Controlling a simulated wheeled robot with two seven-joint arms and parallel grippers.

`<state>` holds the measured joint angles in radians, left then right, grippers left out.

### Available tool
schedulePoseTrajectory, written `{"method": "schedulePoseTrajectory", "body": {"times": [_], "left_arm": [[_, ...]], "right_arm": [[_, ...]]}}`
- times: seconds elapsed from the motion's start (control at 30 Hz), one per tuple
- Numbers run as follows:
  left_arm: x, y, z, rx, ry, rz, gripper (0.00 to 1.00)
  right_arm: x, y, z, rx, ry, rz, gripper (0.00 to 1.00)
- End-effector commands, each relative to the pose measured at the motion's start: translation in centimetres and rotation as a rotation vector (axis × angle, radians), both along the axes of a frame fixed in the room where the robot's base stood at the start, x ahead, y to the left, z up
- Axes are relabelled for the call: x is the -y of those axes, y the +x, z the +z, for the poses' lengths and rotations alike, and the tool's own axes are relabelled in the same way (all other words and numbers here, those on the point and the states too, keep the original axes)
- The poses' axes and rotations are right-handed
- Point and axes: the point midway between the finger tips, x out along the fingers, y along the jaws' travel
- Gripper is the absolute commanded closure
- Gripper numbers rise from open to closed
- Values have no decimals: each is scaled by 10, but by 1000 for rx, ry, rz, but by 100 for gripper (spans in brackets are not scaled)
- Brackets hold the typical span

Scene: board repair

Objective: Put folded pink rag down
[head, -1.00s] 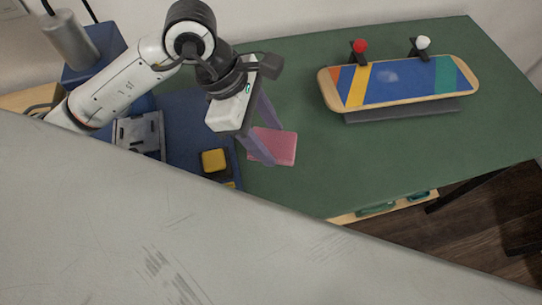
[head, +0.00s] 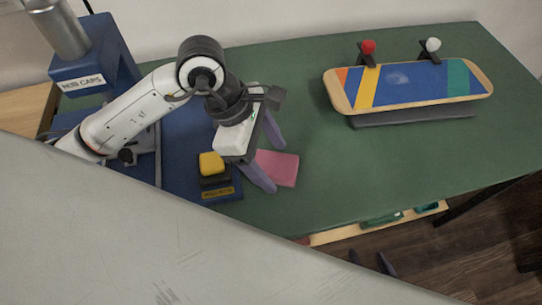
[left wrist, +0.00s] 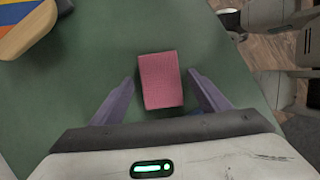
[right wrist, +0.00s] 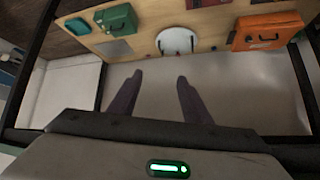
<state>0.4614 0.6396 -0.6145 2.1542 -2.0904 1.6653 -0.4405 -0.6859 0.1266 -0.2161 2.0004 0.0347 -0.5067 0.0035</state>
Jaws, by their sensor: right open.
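The folded pink rag (head: 280,168) lies flat on the green tabletop (head: 330,180), near its front edge, right of the yellow button. My left gripper (head: 268,160) is over it with its fingers spread. In the left wrist view the rag (left wrist: 161,80) sits ahead of and between the open fingertips (left wrist: 160,84), with a gap on each side. My right gripper (head: 372,260) is open and empty, low beyond the table's front edge. In the right wrist view its fingertips (right wrist: 158,78) are apart with nothing between them.
A striped skateboard deck (head: 408,86) rests on a stand at the back, with red and white knobs behind it. A yellow button (head: 211,163) stands just left of my left gripper. In the right wrist view, a shelf holds a green case (right wrist: 117,20) and an orange case (right wrist: 266,31).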

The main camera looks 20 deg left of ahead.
Motion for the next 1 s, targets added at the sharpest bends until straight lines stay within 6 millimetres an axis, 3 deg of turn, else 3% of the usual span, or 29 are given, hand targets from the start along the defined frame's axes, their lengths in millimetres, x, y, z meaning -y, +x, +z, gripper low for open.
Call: {"method": "schedulePoseTrajectory", "body": {"times": [0.37, 0.8, 1.0], "left_arm": [[-3, 0, 10, 2, 1, 1, 31], [-36, -7, 93, 3, 3, 2, 31], [-44, -9, 111, 1, 0, 0, 31]], "right_arm": [[1, -2, 4, -6, -1, -2, 56], [13, -6, 32, -13, -2, -29, 56], [18, -9, 32, -22, -8, -34, 56]]}}
